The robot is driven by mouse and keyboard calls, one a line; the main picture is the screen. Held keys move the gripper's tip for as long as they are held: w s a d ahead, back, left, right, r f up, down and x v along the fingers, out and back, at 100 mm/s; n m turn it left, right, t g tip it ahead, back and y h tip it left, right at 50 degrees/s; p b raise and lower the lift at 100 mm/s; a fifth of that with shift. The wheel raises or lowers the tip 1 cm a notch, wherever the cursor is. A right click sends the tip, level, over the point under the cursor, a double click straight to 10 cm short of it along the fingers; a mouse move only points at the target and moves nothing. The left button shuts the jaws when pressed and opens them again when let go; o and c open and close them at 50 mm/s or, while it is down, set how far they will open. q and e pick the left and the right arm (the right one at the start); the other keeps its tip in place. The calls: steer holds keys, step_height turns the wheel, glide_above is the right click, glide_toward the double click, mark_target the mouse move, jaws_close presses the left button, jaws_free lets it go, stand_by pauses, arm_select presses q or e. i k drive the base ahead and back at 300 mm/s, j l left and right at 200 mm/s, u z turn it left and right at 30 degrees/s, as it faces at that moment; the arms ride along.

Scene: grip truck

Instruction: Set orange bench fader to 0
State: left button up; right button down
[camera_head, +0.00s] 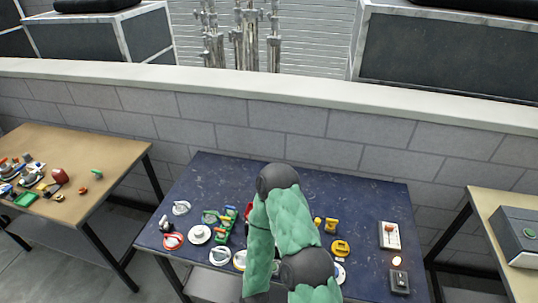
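The blue bench (350,195) stands before me with several small controls on it. I cannot tell for certain which is the orange fader. A white upright panel with red-orange marks (389,236) sits near the right edge. Below it is a dark grey box (399,284) with a glowing orange spot at its top. An orange-yellow round control (340,248) lies just right of my arm. One of my arms, green-sleeved with black joints, rises from the bottom middle and covers the bench's centre. Neither gripper can be seen. Fader markings are too small to read.
White, red and green valve-like parts (199,234) crowd the bench's left half. A wooden table (100,150) with parts stands left; another table (490,200) with a grey box (520,238) stands right. A block wall (330,140) closes the back. The bench's right rear is clear.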

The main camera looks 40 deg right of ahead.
mark_target(389, 228)
steer(key=z, duration=2.5)
steer(key=i+l, duration=0.1)
steer(key=l, duration=0.2)
steer(key=i+l+z, duration=0.15)
steer(key=l, duration=0.2)
steer(key=i+l, duration=0.1)
steer(key=l, duration=0.2)
steer(key=i+l+z, duration=0.1)
steer(key=l, duration=0.2)
